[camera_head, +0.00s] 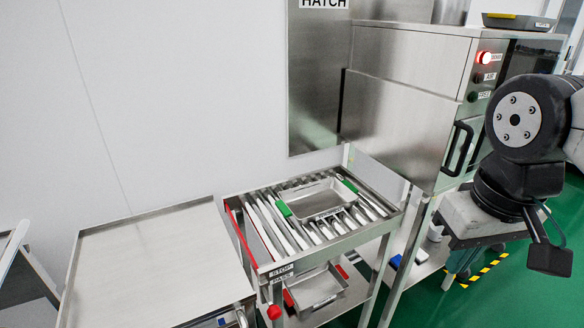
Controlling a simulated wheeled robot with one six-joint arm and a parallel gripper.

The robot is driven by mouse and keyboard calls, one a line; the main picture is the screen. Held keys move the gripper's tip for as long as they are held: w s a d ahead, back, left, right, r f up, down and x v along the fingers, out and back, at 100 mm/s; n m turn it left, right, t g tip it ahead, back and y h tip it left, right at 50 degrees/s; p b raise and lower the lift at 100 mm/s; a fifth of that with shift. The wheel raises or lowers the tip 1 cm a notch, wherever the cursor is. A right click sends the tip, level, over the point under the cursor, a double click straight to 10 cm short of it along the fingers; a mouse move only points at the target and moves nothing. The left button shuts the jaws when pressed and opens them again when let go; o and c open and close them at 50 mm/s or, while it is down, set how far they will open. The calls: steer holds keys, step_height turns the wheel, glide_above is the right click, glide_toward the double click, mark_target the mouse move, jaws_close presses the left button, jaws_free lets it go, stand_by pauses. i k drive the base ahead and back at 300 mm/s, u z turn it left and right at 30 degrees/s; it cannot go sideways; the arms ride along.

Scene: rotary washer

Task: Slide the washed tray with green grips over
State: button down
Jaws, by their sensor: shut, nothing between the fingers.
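A shallow steel tray with green grips (320,200) sits upright on the roller table (345,243), toward its right, machine-side half. One green grip is at its left end and one at its right end. Nothing shows inside it. A red-edged bar (241,237) stands along the left end of the rollers, with a red knob (274,312) below beside a sign reading STOP and PASS. My gripper (464,262) hangs at the right, in front of the machine and well apart from the tray. Its fingers are small and dark here, and it holds nothing.
A bare steel table (150,262) adjoins the rollers on the left. A tray with red grips (318,288) lies on the shelf below. The steel machine (405,95) stands at right with a red lamp (485,58) lit. Another tray (517,21) rests on top.

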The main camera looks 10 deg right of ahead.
mark_target(318, 200)
steer(key=u, duration=0.05)
steer(key=k, duration=0.45)
steer(key=z, duration=0.9)
steer(key=i, duration=1.05)
steer(key=u, duration=0.5)
steer(key=i, duration=0.6)
steer(key=u, duration=0.45)
